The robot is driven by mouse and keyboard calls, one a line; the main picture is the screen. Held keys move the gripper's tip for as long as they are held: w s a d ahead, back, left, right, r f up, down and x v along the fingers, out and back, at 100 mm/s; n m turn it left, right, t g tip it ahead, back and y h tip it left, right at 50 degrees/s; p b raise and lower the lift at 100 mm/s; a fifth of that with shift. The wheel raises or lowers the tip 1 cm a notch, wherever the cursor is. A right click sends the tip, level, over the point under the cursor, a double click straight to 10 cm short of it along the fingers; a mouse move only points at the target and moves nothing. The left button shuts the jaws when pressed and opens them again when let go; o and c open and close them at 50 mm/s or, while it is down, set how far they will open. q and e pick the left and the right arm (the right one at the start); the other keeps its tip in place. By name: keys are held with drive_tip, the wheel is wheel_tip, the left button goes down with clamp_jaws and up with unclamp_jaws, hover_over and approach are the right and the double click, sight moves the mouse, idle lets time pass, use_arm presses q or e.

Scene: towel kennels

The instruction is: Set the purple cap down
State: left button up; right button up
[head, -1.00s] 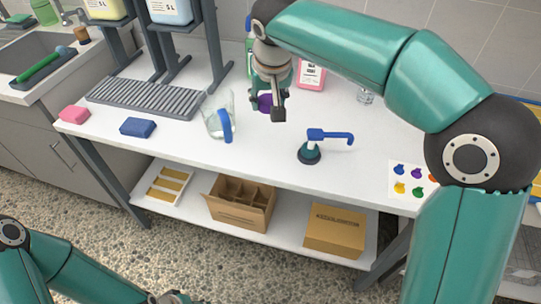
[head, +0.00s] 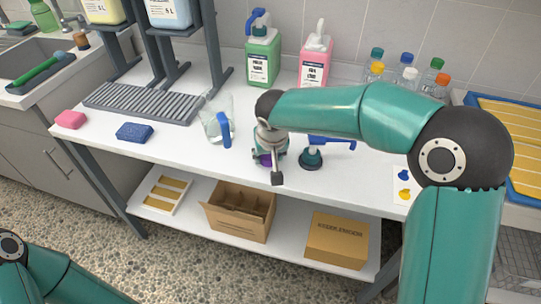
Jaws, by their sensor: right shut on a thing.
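The purple cap (head: 265,160) shows as a small patch of purple between the fingers of my right gripper (head: 268,163). The gripper is shut on it and points down, close over the front part of the white bench (head: 180,155). I cannot tell whether the cap touches the bench top. The gripper's own body hides most of the cap. My left arm is at the lower left, and its gripper is out of the frame.
A pump top with a blue spout (head: 311,158) stands just right of my gripper. A clear jug with a blue handle (head: 217,122) stands to the left. Green (head: 263,58) and pink (head: 314,60) bottles and several small capped bottles stand behind. A dotted card (head: 403,185) is partly hidden by my arm.

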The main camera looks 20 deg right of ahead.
drive_tip(key=shift+f, duration=0.15)
drive_tip(key=o, duration=0.7)
drive_tip(key=shift+r, duration=0.35)
drive_tip(key=p+v, duration=0.1)
drive_tip(key=v, duration=1)
drive_tip(key=shift+s+r, duration=0.25)
drive_tip(key=shift+r, duration=0.05)
